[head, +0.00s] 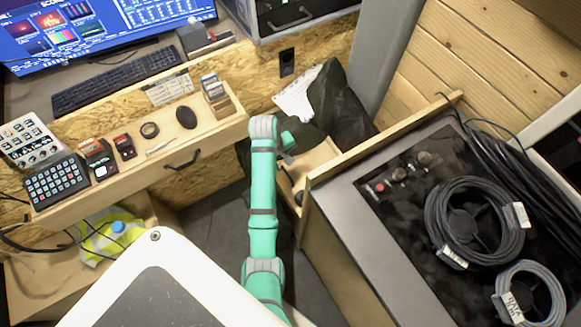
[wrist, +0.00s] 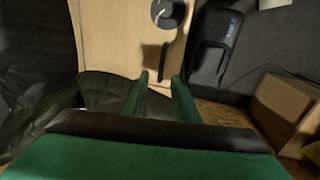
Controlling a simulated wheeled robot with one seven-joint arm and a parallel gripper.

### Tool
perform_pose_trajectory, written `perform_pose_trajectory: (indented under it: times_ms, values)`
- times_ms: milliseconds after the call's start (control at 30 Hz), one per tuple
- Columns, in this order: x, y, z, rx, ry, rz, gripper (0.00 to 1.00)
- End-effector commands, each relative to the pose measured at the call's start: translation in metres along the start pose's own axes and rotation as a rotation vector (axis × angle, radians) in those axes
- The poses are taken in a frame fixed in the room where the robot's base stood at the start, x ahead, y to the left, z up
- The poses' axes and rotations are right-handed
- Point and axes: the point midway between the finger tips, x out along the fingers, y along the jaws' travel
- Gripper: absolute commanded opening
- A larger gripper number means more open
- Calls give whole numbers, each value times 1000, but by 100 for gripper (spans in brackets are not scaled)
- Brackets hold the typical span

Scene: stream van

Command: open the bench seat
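A bench-like wooden unit (head: 335,245) stands at the right in the head view. Its grey top (head: 365,235) borders a dark area with cables; I cannot tell for certain which part is the seat. In the wrist view, a pale wooden panel (wrist: 115,40) carries a dark handle-like strip (wrist: 165,60) and a round dark fitting (wrist: 168,12). My gripper (wrist: 163,80) is open, with its two green fingers spread and nothing seen between them. Its fingertips point at the panel near the strip's lower end. I cannot tell whether they touch it. In the head view, my arm hides most of the gripper.
Coiled cables (head: 478,225) lie at the right. Dark cloth (head: 340,105) hangs behind the arm. A cardboard box (wrist: 285,108) sits at the right in the wrist view.

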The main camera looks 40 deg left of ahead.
Motion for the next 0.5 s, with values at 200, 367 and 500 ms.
perform_pose_trajectory:
  times_ms: [200, 367, 500]
  values:
    - [39, -2, 1, -3, -4, -3, 28]
    - [66, -1, 1, -2, -3, -2, 28]
    - [82, 0, 1, 0, -2, -1, 28]
